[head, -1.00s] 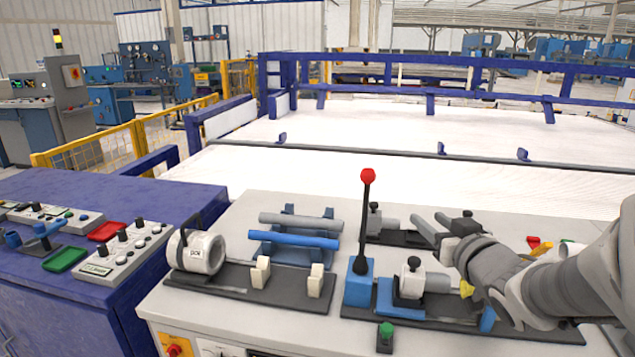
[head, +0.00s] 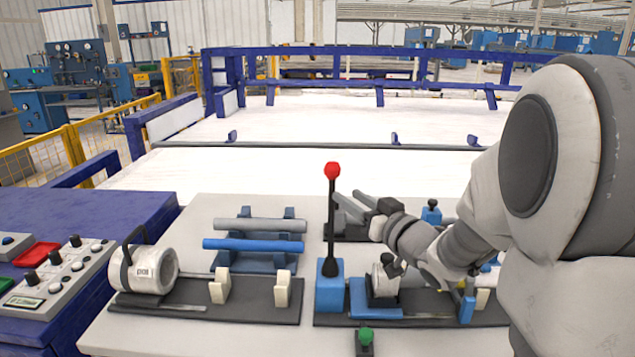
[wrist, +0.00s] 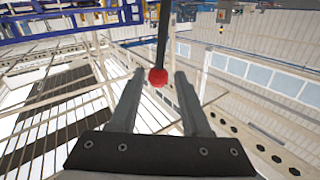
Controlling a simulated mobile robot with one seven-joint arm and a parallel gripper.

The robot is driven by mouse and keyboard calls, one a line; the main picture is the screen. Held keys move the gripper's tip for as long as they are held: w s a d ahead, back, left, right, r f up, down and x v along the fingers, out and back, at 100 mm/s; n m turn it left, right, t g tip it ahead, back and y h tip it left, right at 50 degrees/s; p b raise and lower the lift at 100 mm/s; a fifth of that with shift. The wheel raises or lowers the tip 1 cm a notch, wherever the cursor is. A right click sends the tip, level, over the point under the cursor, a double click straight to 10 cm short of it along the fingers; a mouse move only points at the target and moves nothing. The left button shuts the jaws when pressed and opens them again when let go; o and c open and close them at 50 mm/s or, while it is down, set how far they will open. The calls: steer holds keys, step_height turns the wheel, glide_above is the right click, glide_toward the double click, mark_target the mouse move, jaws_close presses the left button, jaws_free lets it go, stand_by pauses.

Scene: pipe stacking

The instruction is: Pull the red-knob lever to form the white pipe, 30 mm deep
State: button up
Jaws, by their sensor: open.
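The red-knob lever stands upright on a blue block (head: 330,290), its red knob (head: 332,170) atop a black rod (head: 331,225). My gripper (head: 347,197) is open and empty, just right of the rod below the knob in the head view. In the wrist view the knob (wrist: 157,77) and rod (wrist: 163,35) appear between the spread fingers (wrist: 158,74), with gaps on both sides; contact cannot be seen. A pale piece with a black knob (head: 383,278) sits in the blue holder (head: 390,312) right of the lever. I cannot tell how much of the white pipe my arm hides.
A rack left of the lever holds a grey pipe (head: 260,225) and a blue pipe (head: 254,244). A white drum-shaped unit (head: 150,270) and two cream supports (head: 220,287) stand on a dark base. A green-knobbed control (head: 365,337) stands at the table's front.

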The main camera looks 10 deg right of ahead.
mark_target(330, 184)
steer(key=x, duration=1)
steer(key=shift+w+a+b, duration=0.1)
steer(key=shift+w+b, duration=0.2)
jaws_close()
stand_by(0.9)
